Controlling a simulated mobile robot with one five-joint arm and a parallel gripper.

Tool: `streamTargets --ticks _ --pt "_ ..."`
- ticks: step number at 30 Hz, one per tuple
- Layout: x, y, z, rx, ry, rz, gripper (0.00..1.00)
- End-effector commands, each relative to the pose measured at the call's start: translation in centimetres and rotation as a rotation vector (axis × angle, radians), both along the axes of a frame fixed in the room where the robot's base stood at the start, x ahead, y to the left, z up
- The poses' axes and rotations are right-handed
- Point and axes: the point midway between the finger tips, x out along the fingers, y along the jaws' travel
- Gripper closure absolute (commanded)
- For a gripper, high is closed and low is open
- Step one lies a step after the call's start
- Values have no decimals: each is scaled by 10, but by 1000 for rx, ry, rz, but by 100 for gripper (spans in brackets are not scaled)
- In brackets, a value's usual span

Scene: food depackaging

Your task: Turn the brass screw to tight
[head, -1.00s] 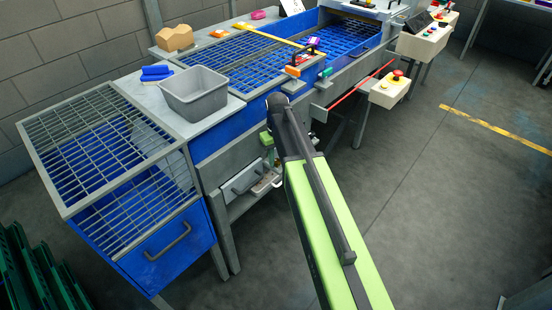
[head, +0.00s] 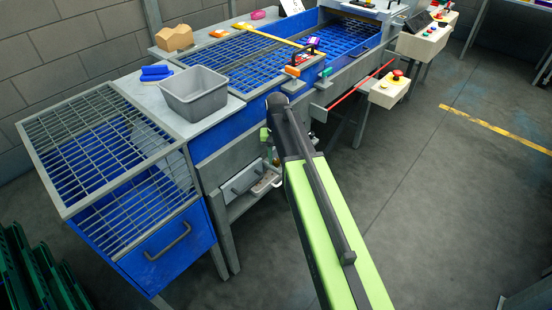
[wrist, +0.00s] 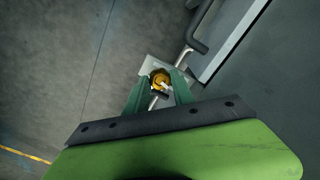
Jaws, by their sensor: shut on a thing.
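The brass screw (wrist: 159,80) shows in the wrist view as a round yellow head in front of a pale square plate (wrist: 148,66). My gripper (wrist: 158,92) has its green fingers on both sides of the brass screw and is shut on it. A small grey bar crosses the lower part of the screw head. In the head view my arm hides the screw, and only a bit of my green gripper (head: 264,135) shows beside the arm, so the contact cannot be seen there.
A grey handle (wrist: 187,40) and a dark panel (wrist: 240,35) lie close to the right of the screw in the wrist view. In the head view a blue machine with a grid (head: 110,150), a grey bin (head: 195,92) and a white drawer (head: 250,182) stand left of my arm. Open floor lies right.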

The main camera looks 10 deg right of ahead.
Motion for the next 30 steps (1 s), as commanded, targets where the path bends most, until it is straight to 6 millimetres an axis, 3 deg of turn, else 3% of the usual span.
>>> streamTargets --ticks 9,10,15,25,30 --pt "-3 0 0 0 8 0 100" --pt "-3 0 0 0 8 0 68" --pt "-2 0 0 -1 6 1 49" --pt "-1 0 2 0 3 1 49" --pt "-1 0 20 0 3 1 49"
